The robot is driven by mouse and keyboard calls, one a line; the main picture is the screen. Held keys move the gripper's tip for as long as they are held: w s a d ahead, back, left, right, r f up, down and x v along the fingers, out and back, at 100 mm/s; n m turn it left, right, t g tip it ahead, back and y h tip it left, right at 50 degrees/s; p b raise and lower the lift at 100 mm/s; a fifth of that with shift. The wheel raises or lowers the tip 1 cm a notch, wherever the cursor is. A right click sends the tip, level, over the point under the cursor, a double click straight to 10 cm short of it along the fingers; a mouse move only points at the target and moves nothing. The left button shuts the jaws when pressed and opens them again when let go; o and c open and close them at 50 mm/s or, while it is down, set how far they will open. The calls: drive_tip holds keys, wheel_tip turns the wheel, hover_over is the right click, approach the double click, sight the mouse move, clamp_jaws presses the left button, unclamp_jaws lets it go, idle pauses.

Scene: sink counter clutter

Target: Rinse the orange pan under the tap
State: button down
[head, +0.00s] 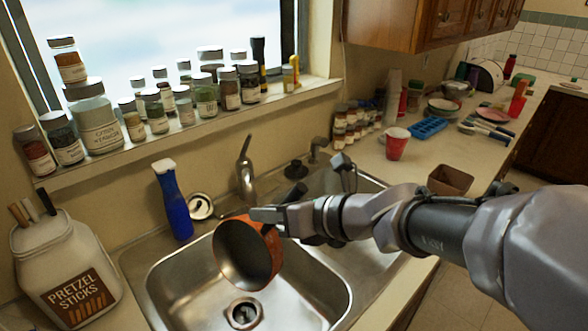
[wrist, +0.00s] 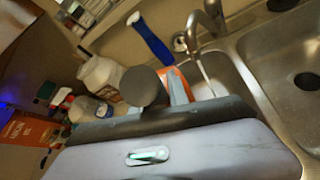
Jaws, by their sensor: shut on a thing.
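The orange pan (head: 262,238) hangs tilted over the left basin of the sink (head: 185,285), its hollow facing the front. My gripper (head: 268,214) is shut on the pan's dark handle (head: 296,194), close to the rim. In the wrist view the rounded dark handle (wrist: 145,87) and part of the orange pan (wrist: 168,76) show beyond my gripper; most of the pan is hidden. The tap (head: 245,172) stands behind the pan and also shows in the wrist view (wrist: 207,22). A thin pale line runs below its spout there; I cannot tell whether it is water.
Jars line the window sill (head: 160,148). A red cup (head: 396,146) and a brown box (head: 450,180) stand to the right. The right basin (head: 345,235) looks empty.

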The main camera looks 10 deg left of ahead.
drive_tip(key=shift+n+t+h, duration=0.3)
drive_tip(key=shift+n+t, duration=0.5)
drive_tip(key=shift+n, duration=0.1)
drive_tip(key=shift+s+a+b, duration=0.35)
drive_tip(key=shift+s+b, duration=0.3)
drive_tip(key=shift+s, duration=0.05)
drive_tip(key=shift+s+a+b, duration=0.4)
drive_tip(key=shift+s+b, duration=0.25)
drive_tip(key=shift+s, duration=0.05)
drive_tip(key=shift+s+a+b, duration=0.35)
drive_tip(key=shift+s+b, duration=0.3)
drive_tip(key=shift+s, duration=0.05)
